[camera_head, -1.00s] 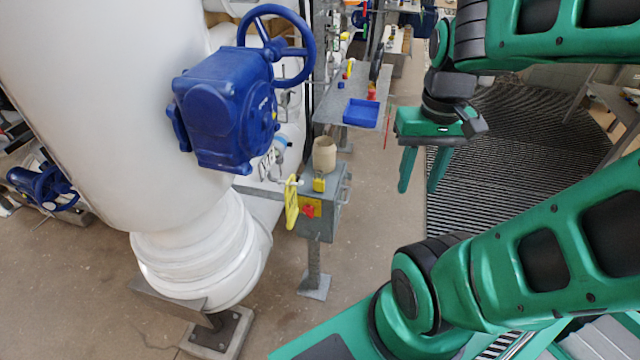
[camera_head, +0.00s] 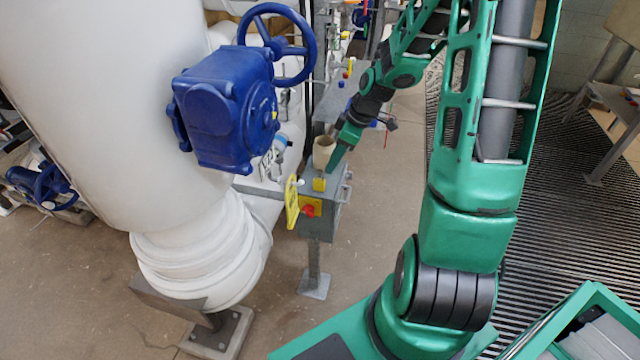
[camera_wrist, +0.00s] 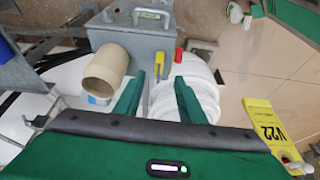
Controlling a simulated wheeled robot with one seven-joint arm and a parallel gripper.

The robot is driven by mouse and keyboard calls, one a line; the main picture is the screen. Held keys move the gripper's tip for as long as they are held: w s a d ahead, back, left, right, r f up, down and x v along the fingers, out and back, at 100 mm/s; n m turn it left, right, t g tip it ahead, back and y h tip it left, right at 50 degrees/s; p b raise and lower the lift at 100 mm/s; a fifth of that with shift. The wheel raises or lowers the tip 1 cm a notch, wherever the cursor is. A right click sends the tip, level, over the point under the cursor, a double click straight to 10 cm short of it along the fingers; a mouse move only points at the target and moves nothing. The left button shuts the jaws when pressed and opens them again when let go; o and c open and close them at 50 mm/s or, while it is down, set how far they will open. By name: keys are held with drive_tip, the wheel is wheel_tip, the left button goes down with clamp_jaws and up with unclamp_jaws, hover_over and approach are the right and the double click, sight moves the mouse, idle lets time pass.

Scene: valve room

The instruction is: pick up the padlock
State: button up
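The padlock (camera_head: 319,184) is a small yellow block on top of the grey box on a post (camera_head: 331,220). In the wrist view the yellow padlock (camera_wrist: 159,62) shows ahead, in the gap between my fingertips. My gripper (camera_head: 331,168) points down at the box top close to the padlock, beside the beige cup. In the wrist view my gripper (camera_wrist: 160,78) is open, with one green finger on each side of the padlock's line. I cannot tell whether the fingers touch it; nothing is clamped.
The beige cup (camera_wrist: 105,72) is close to my left finger. A blue valve gearbox (camera_head: 222,112) on a thick white pipe (camera_head: 100,100) stands left of the box.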

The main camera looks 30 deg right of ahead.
sight(319, 179)
drive_tip(key=shift+w+x, duration=0.15)
drive_tip(key=shift+x, duration=2.7)
drive_tip(key=shift+w+x, duration=0.15)
drive_tip(key=shift+x, duration=2.75)
drive_tip(key=shift+a+r, duration=0.1)
clamp_jaws()
